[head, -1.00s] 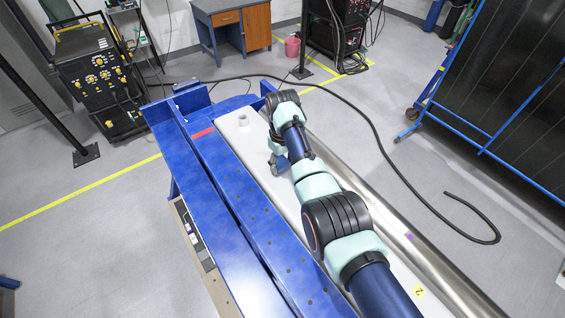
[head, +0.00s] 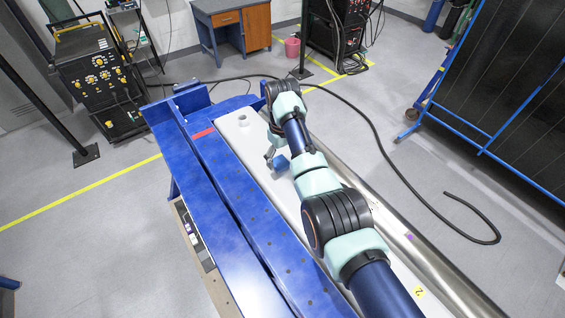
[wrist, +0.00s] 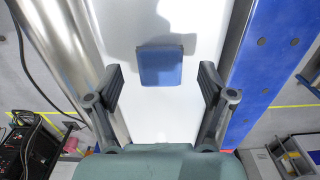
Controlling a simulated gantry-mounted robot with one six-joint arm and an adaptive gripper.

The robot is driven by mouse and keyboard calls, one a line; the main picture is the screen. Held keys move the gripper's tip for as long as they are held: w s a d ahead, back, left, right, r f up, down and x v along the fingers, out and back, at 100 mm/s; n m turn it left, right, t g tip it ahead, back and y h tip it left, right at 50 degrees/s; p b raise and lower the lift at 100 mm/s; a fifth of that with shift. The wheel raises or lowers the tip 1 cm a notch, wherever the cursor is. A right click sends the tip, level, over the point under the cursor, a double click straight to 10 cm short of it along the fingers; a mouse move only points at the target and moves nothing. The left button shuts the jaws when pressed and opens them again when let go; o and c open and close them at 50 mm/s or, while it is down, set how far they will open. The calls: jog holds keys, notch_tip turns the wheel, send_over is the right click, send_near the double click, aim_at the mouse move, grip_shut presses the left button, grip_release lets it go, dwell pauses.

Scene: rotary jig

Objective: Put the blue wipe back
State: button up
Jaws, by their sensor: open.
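The blue wipe (wrist: 160,67) is a small blue square lying on the white surface. In the wrist view it is ahead of my open, empty gripper (wrist: 162,85), centred between the two fingers and apart from both. In the head view the wipe (head: 282,162) shows as a blue patch beside my arm. My gripper (head: 270,156) is partly hidden by my wrist there. I cannot tell the exact height of the fingers above the surface.
The white surface (head: 238,140) runs between the blue perforated beam (head: 225,180) and a shiny metal cylinder (head: 405,240). A small light ring-shaped part (head: 242,119) stands near its far end. A red mark (head: 203,133) is on the beam. A yellow label (head: 418,291) is on the near part.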

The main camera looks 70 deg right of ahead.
aim_at(283, 164)
notch_tip(283, 164, up, 9)
